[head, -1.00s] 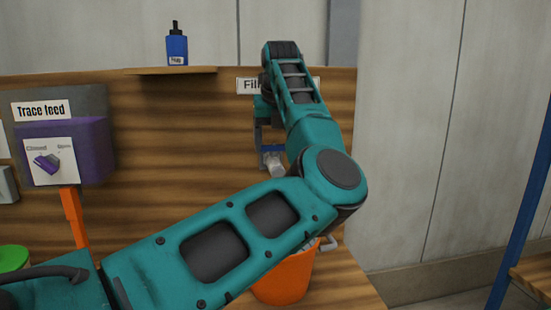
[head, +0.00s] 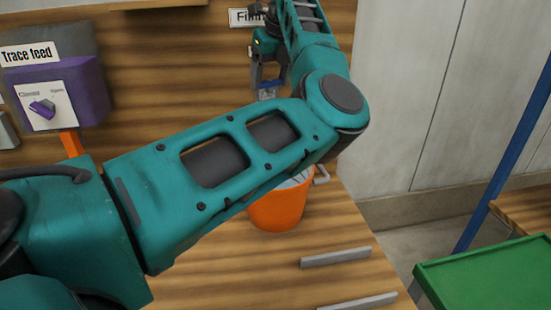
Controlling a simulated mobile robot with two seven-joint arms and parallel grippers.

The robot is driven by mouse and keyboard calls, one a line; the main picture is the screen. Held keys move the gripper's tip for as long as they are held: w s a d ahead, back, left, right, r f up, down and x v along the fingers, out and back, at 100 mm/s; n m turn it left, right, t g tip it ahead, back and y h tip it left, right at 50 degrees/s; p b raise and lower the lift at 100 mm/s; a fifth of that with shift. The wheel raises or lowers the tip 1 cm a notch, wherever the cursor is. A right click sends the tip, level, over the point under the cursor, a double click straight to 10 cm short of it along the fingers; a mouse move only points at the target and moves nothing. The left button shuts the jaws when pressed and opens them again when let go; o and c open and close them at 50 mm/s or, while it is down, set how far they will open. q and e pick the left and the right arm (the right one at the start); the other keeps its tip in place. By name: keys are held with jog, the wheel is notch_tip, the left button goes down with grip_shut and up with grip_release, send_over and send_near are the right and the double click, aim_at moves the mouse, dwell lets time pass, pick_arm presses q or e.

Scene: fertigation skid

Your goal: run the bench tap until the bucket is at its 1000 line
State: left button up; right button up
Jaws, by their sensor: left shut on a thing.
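The orange bucket (head: 278,212) stands upright on the wooden bench, below the tap area. My left forearm covers part of its rim, and only a sliver of its pale inside shows. I cannot read a 1000 line or the water level. My left gripper (head: 268,92) is at the wooden back panel, under a partly hidden sign that starts "Fil". It is shut on a small blue part, which looks like the handle of the bench tap (head: 266,93). The tap's spout and any stream are hidden behind my arm. My right gripper is out of view.
A purple box with a knob (head: 42,106), labelled "Trace feed" (head: 27,53), is on the panel at left. A green-topped surface (head: 490,275) is at lower right, with a blue post (head: 490,180) behind.

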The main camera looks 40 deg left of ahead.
pick_arm(q)
jog(key=n+g, duration=0.1)
jog(key=n, duration=0.2)
jog(key=shift+w+n, duration=0.1)
jog(key=shift+n, duration=0.3)
jog(key=shift+g, duration=0.3)
jog(key=shift+w+n+g, duration=0.1)
jog(key=shift+n+g, duration=0.6)
jog(key=shift+n, duration=1.3)
dwell(5.0)
